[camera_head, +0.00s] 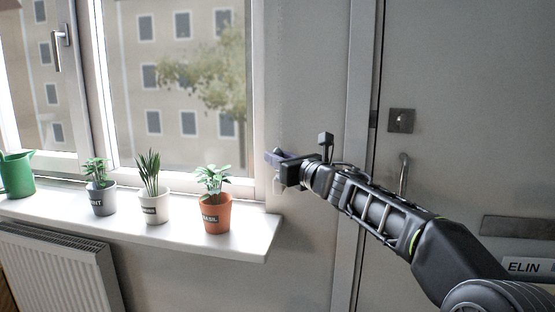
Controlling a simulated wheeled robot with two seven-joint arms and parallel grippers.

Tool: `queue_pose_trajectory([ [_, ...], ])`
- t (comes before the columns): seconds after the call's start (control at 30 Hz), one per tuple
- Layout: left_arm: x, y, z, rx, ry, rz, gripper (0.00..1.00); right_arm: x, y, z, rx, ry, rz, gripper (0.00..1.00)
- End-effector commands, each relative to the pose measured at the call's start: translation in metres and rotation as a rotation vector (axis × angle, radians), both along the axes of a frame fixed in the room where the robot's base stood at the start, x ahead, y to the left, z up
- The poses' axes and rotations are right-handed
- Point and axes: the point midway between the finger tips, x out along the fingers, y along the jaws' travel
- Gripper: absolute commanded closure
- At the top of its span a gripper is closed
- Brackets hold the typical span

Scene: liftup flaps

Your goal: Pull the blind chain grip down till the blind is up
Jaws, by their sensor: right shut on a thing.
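My right gripper (276,159) reaches in from the lower right and is shut at the wall strip just right of the window. It is shut on the blind chain grip, which its fingers mostly hide. A small pale piece (279,187) shows just below the fingers; I cannot tell if it is part of the grip or the chain. The chain (279,100) is a very faint vertical line above the gripper. The window pane (180,80) shows no blind over it; the blind itself is not in view. My left gripper is not in view.
The white sill (250,238) holds three potted plants, the orange pot (216,218) nearest my gripper, and a green watering can (17,174) at the far left. A radiator (55,275) is below. A grey door (480,120) with a handle (403,172) stands behind my right arm.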

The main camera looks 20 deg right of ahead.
Motion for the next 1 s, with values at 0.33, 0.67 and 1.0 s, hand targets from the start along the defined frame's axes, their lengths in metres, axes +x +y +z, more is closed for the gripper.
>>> queue_pose_trajectory([
  [0.33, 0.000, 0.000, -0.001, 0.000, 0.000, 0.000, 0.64, 0.001, 0.001, -0.007, -0.001, 0.010, 0.001, 0.60],
  [0.67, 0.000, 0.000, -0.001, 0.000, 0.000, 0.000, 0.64, -0.002, 0.000, -0.004, -0.001, 0.006, 0.000, 0.59],
  [1.0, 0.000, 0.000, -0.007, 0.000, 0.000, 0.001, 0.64, -0.047, -0.007, -0.004, 0.000, 0.005, -0.001, 0.59],
])
